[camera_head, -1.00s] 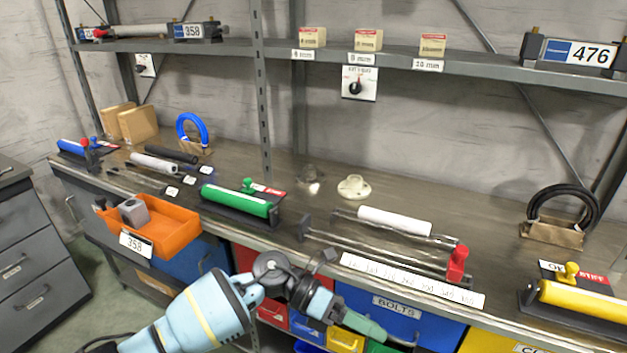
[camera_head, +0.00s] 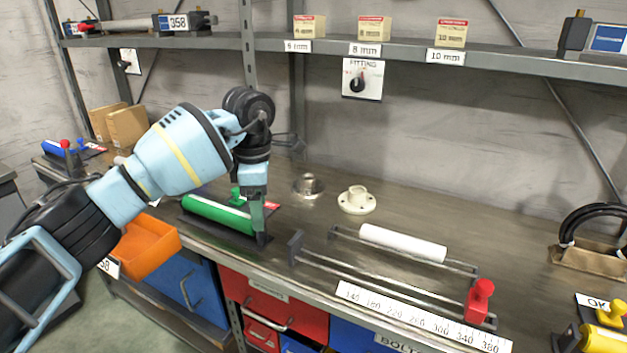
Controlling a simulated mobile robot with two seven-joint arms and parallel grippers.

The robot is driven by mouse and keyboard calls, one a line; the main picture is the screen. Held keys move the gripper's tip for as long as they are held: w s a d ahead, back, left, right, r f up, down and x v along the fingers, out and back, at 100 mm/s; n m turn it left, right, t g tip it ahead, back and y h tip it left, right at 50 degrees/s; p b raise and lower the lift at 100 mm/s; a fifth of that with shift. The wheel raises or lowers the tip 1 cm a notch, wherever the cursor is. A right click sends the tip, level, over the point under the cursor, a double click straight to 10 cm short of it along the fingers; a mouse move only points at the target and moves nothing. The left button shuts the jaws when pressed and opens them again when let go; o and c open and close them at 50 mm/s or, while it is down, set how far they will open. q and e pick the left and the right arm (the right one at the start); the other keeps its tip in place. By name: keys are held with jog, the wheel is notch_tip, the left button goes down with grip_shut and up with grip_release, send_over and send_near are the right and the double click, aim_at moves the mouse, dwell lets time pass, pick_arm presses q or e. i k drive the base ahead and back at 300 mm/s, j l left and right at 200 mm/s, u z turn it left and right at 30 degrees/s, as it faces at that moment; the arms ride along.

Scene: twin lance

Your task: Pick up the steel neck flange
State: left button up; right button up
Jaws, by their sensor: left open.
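The steel neck flange (camera_head: 308,186) is a small grey metal piece with a raised neck, standing on the workbench (camera_head: 400,215) towards the back. A cream flange (camera_head: 356,201) of similar shape stands just to its right. My left gripper (camera_head: 262,222) points down over the bench, in front and to the left of the steel flange and apart from it. It is open and nothing shows between its fingers, which overlap the right end of the green cylinder (camera_head: 217,213). My right gripper is not in view.
A measuring rack (camera_head: 385,275) with a white cylinder (camera_head: 402,243) and a red stop (camera_head: 481,297) lies right of my left gripper. An orange bin (camera_head: 150,250) hangs at the front edge. A shelf (camera_head: 400,55) with small boxes runs above.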

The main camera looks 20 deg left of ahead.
aim_at(308, 186)
jog(key=i, duration=0.95)
